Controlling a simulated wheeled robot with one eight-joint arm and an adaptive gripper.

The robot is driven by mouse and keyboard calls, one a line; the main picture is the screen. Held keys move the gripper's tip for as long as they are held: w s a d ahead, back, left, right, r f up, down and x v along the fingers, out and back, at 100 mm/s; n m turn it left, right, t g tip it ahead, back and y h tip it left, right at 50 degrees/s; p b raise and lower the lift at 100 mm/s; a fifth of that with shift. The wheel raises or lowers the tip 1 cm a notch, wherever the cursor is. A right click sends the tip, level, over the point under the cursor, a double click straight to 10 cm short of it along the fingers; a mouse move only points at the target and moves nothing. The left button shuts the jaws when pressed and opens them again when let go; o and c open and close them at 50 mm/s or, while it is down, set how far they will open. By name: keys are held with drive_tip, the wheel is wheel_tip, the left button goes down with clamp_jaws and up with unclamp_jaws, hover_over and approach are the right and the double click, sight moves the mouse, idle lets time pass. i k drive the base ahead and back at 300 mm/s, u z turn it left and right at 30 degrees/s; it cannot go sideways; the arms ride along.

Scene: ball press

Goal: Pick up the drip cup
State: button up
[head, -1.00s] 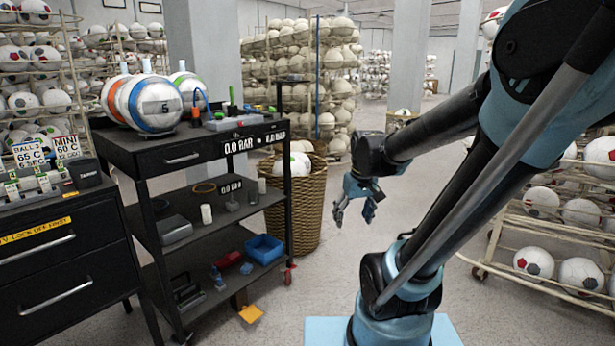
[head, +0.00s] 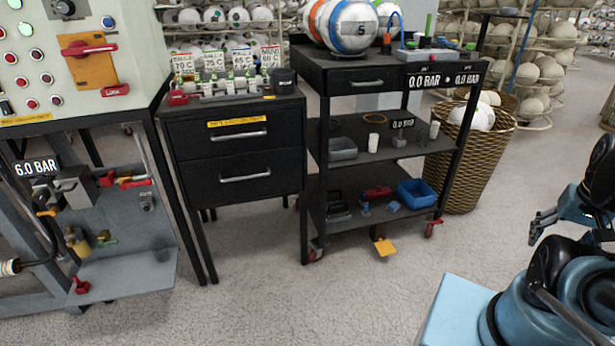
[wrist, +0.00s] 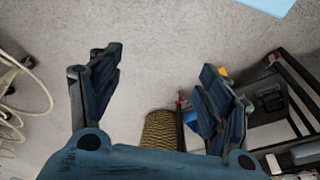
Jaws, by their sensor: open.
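I cannot tell for sure which thing is the drip cup. A small white cup (head: 374,142) stands on the middle shelf of the black cart. Another small pale cylinder (head: 434,129) stands farther right on that shelf. A dark cup-like container (head: 283,80) sits on the right end of the drawer cabinet top. My gripper (head: 541,222) is at the right edge of the head view, well apart from all of these. In the wrist view my gripper (wrist: 160,65) is open and empty, with bare floor between its fingers.
The black cart (head: 352,88) holds balls on top and a blue bin (head: 416,193) on its bottom shelf. A drawer cabinet (head: 238,155) and a control panel (head: 130,45) stand to the left. A wicker basket (head: 470,165) stands right of the cart. The floor in front is clear.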

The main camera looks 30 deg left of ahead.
sight(161, 251)
drive_tip(key=z, duration=0.1)
drive_tip(key=i, duration=0.5)
drive_tip(key=u, duration=3.35)
drive_tip(key=i, duration=0.5)
drive_tip(key=z, duration=0.15)
drive_tip(key=k, duration=0.45)
